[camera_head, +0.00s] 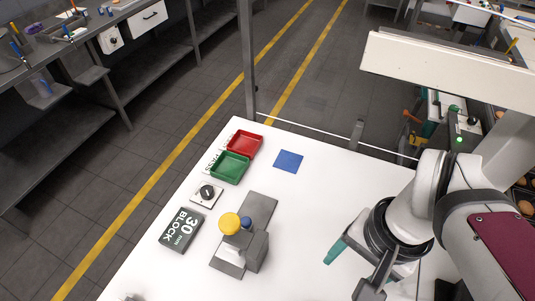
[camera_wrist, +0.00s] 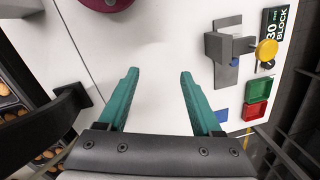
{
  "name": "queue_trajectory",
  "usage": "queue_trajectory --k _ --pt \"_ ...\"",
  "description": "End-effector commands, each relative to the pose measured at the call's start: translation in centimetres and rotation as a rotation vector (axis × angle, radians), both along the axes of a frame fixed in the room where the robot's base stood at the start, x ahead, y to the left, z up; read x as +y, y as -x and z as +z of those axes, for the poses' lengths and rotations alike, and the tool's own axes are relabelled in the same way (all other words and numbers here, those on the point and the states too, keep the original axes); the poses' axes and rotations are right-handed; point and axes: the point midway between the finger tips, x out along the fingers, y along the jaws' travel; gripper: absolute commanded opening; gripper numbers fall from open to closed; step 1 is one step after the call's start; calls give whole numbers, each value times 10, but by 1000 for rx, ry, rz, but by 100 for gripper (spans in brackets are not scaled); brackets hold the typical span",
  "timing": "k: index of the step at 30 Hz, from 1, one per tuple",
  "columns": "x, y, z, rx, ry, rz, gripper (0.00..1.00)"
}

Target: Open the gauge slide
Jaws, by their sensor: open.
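The gauge (camera_head: 257,209) is a grey fixture on the white table, with a flat base and a raised block.
A dark block marked 30 mm (camera_head: 181,231) lies left of the gauge. A black dial on a white plate (camera_head: 207,193), a green tray (camera_head: 230,168), a red tray (camera_head: 245,143) and a blue square (camera_head: 288,158) lie behind. The table between gauge and gripper is clear.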

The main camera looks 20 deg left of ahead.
Motion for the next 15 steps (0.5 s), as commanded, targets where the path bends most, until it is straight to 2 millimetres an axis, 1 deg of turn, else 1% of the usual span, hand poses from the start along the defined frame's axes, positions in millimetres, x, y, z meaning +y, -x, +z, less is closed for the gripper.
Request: queue_trajectory --k 1,2,3,4,5,6,9,10,12,14,15 --pt "28 -29 1 3 20 104 66" --pt "48 -46 1 -1 33 166 66" --pt "78 -66 -3 -11 49 244 66" --pt "102 -78 -7 -19 59 301 66" --pt "126 -86 -13 -26 69 352 66" --pt "156 -94 -21 -36 79 415 66" --pt "212 -99 -41 -58 95 524 66" --pt "223 -99 -44 -63 99 544 66" --pt "236 -99 -51 -70 101 567 66" --pt "239 -99 -59 -70 102 573 66" --pt "239 -99 -65 -70 103 573 66"
